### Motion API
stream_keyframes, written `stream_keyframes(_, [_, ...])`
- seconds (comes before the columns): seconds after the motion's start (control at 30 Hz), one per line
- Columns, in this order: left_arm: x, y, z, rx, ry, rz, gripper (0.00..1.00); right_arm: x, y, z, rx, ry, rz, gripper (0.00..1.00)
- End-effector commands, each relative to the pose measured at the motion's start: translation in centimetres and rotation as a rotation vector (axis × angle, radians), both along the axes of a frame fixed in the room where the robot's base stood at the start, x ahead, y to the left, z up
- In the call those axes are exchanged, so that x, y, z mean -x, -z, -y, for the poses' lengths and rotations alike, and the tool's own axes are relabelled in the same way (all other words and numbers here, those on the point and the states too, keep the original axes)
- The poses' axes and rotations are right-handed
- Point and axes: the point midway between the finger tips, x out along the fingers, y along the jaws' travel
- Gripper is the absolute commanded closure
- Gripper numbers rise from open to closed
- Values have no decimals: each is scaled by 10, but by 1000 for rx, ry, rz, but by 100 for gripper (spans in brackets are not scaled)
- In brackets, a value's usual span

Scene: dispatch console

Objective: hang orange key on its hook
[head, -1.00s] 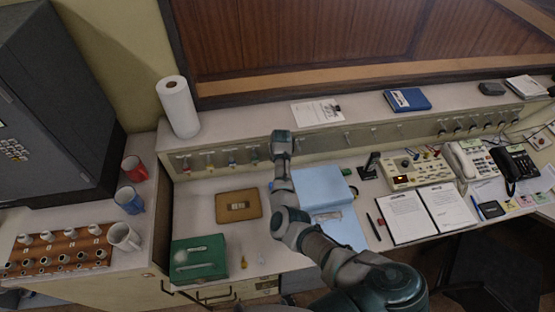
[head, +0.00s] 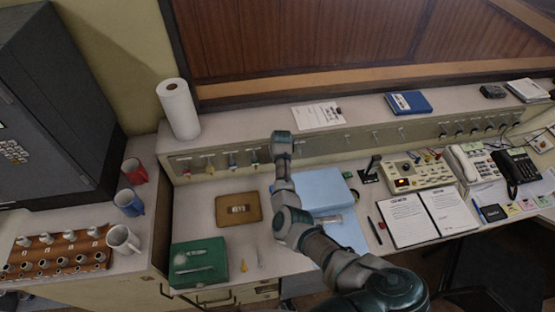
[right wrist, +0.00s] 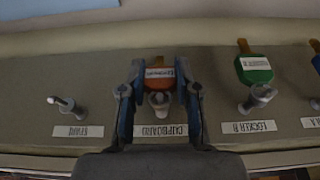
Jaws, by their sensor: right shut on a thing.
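In the right wrist view the orange key's tag (right wrist: 159,78), orange-red with a white label, sits between the fingers of my right gripper (right wrist: 158,112). The gripper is shut on it. A metal hook (right wrist: 159,100) lies between the fingers, right at the tag, above a label that seems to read CUPBOARD (right wrist: 160,131). Whether the tag's hole is around the hook or only in front of it I cannot tell. In the head view my right gripper (head: 281,140) is at the hook panel (head: 345,138) and covers the key. My left gripper is not in view.
A green-tagged key (right wrist: 254,70) hangs at the neighbouring hook, close to one finger. The SPARE hook (right wrist: 62,103) on the other side is empty. A blue folder (head: 322,188) lies below my arm. A brown tray (head: 238,209) and a green case (head: 199,262) lie to the left.

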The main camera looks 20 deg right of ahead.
Motion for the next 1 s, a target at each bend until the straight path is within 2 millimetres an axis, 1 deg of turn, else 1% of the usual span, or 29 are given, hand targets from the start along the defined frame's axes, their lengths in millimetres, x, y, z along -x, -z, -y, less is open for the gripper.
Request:
stream_keyframes(0.23, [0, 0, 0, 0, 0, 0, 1, 0, 0, 0, 0, 0, 0, 100])
stream_keyframes(0.47, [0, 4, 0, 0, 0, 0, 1, -5, 1, 2, 1, -1, 1, 100])
stream_keyframes(1.0, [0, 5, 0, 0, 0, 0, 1, -11, -3, 4, 5, 1, 10, 100])
